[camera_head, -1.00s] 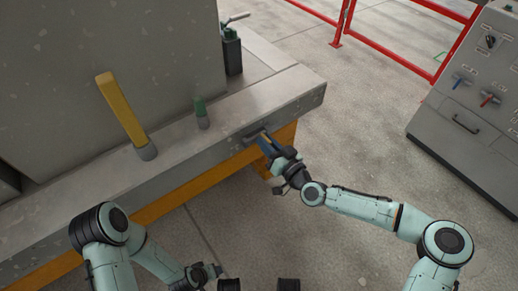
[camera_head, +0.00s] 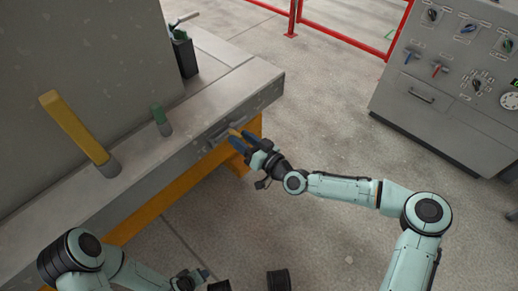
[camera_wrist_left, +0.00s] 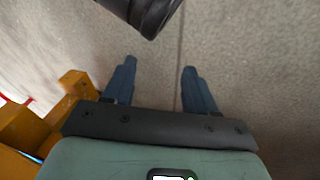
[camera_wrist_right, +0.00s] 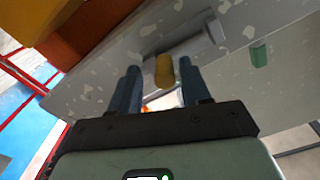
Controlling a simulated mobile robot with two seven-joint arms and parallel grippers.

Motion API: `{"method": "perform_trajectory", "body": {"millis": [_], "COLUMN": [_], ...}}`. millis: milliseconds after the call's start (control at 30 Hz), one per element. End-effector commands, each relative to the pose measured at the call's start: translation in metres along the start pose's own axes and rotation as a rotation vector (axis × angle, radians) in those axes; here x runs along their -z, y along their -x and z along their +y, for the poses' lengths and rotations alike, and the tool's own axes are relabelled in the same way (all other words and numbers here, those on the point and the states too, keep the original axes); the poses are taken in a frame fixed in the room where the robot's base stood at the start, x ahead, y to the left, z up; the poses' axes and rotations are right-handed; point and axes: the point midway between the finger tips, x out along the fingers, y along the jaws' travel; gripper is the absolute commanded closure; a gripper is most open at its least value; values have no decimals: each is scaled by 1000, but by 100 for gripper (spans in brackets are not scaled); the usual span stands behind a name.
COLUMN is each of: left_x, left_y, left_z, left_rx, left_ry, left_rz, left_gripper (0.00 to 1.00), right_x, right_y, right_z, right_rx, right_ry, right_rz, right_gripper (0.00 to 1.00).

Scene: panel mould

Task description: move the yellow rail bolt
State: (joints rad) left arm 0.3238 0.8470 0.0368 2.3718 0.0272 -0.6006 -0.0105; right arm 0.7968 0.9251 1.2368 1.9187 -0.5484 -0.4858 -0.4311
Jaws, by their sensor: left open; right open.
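The yellow rail bolt (camera_head: 235,132) is a short yellow peg sticking out of a slot in the front face of the grey mould rail (camera_head: 213,105). In the right wrist view the bolt (camera_wrist_right: 164,70) is a rounded yellow cylinder near the fingertips, between the lines of the two fingers. My right gripper (camera_head: 238,139) is open at the bolt, and I cannot tell if a finger touches it. My left gripper (camera_wrist_left: 158,72) is open and empty over the floor, low in the head view.
A tall yellow handle (camera_head: 75,127) and a green peg (camera_head: 160,118) stand on the rail. A dark holder (camera_head: 184,54) is behind. A control cabinet (camera_head: 440,100) stands right, a red fence (camera_head: 340,28) behind. The floor between is clear.

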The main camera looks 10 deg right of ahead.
Motion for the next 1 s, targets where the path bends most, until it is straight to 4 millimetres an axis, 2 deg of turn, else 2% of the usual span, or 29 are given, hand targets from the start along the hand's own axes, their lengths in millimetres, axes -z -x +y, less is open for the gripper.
{"method": "perform_trajectory", "body": {"millis": [300,500,700,1000], "left_x": [-22,-34,-39,-39], "left_y": [21,30,33,32], "left_z": [7,10,10,10], "left_rx": [-6,-8,-8,-8], "left_ry": [-6,-9,-10,-10], "left_rz": [-69,-107,-121,-122], "left_gripper": [43,43,43,43], "right_x": [3,2,1,1], "right_y": [72,106,119,119], "right_z": [0,1,0,0], "right_rx": [-5,-5,-2,-1], "right_ry": [0,-1,2,1], "right_rz": [1,2,2,2], "right_gripper": [53,53,53,53]}}
